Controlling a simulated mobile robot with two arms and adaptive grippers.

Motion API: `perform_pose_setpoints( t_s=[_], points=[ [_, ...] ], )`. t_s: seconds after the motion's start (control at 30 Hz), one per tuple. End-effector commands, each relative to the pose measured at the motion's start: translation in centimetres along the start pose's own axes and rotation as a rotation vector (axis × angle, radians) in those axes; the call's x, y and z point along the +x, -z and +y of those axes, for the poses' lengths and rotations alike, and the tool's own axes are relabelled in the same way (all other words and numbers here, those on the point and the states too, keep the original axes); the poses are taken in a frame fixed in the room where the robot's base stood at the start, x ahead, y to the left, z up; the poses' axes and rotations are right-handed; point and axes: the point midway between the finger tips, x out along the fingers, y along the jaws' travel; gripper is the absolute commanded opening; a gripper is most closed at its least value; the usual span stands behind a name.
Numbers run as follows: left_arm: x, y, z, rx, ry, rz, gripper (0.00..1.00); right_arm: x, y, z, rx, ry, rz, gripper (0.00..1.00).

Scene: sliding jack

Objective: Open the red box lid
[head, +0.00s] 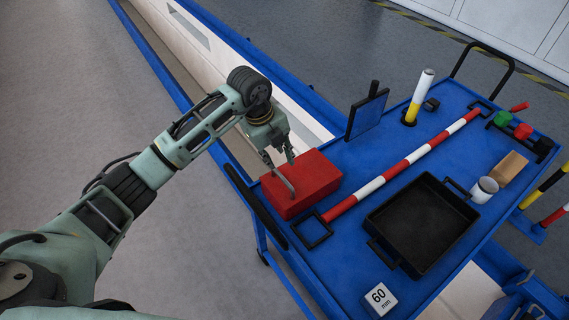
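The red box (314,179) sits on the near left corner of the blue cart top, and its lid looks closed. My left gripper (285,179) is at the left part of the box, pointing down. Its two fingers are spread apart with nothing seen between them. One finger hangs in front of the box's near side and the other is over its top; I cannot tell whether either touches. My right gripper is not in view.
A red-and-white bar (401,167) lies diagonally beside the box. Grey floor at left is clear.

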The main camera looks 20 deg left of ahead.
Motion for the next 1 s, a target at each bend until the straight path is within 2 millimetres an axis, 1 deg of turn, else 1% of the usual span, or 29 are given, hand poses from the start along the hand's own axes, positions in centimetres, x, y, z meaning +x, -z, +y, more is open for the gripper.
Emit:
perform_pose_setpoints(
  t_s=[0.03,0.13,0.23,0.5,0.6,0.73,1.0],
  points=[
    [0.4,-0.6,0.5,-0.010,-0.018,-0.016,0.27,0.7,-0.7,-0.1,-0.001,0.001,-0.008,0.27],
    [0.6,-1.0,0.9,-0.022,-0.038,-0.028,0.27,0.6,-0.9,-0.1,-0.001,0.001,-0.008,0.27],
    [1.6,-1.0,0.9,-0.021,-0.040,-0.027,0.27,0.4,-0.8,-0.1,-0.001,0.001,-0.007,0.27],
    [6.0,-0.9,1.1,-0.020,-0.038,-0.024,0.27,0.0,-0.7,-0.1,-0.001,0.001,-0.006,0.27],
    [7.1,-1.1,1.1,-0.019,-0.037,-0.026,0.27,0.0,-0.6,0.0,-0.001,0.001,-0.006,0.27],
    [7.8,-1.1,1.0,-0.018,-0.034,-0.026,0.27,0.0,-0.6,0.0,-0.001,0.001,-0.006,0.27],
    [8.0,-1.1,1.1,-0.018,-0.034,-0.026,0.27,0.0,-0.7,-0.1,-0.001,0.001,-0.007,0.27]
  ],
)
